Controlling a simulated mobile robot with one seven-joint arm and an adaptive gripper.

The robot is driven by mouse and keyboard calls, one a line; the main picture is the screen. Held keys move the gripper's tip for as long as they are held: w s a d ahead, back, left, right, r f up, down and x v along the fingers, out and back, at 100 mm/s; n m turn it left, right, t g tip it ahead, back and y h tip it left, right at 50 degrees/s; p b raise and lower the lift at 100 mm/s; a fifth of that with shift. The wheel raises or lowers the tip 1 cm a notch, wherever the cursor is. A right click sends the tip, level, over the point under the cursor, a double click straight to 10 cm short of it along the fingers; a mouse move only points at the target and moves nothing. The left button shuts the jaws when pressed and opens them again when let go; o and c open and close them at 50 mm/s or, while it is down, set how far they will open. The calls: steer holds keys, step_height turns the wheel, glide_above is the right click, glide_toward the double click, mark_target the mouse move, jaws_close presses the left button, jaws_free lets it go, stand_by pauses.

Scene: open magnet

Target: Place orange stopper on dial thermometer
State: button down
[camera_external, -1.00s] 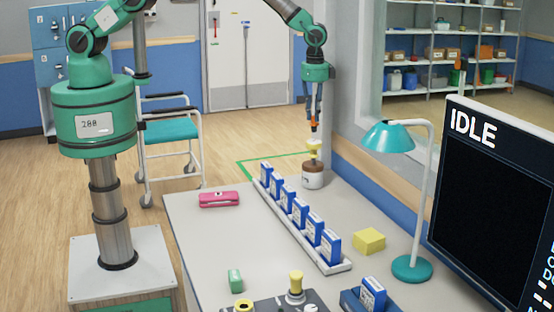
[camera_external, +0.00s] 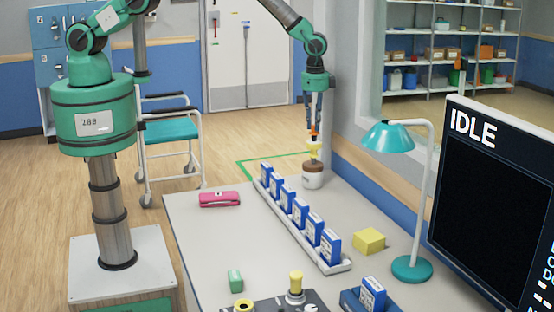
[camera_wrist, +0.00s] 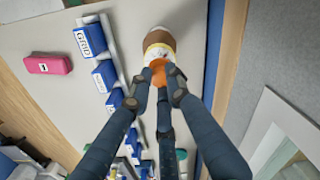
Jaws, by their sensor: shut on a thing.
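My gripper (camera_external: 314,128) points down at the far end of the table, its fingers closed around the orange stopper (camera_wrist: 174,76). The stopper shows as a small orange piece between the fingertips, just above a yellow part (camera_external: 314,149). That yellow part stands on a brown and white round pot (camera_external: 313,178). A pale, marked surface (camera_wrist: 158,52), perhaps the dial thermometer's face, lies right by the stopper in the wrist view. I cannot tell whether stopper and yellow part touch. The fingers partly hide the stopper.
A white rack (camera_external: 334,267) with several blue boxes runs along the table beside the pot. A pink case (camera_external: 219,199) lies to the left. A yellow block (camera_external: 369,241) and teal lamp (camera_external: 411,268) stand right. The wall is close to the pot's right.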

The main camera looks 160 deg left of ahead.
steer(key=shift+f, duration=0.15)
steer(key=c, duration=1.6)
jaws_free()
steer(key=shift+c, duration=0.2)
step_height(320, 180, up, 12)
steer(key=b, duration=0.1)
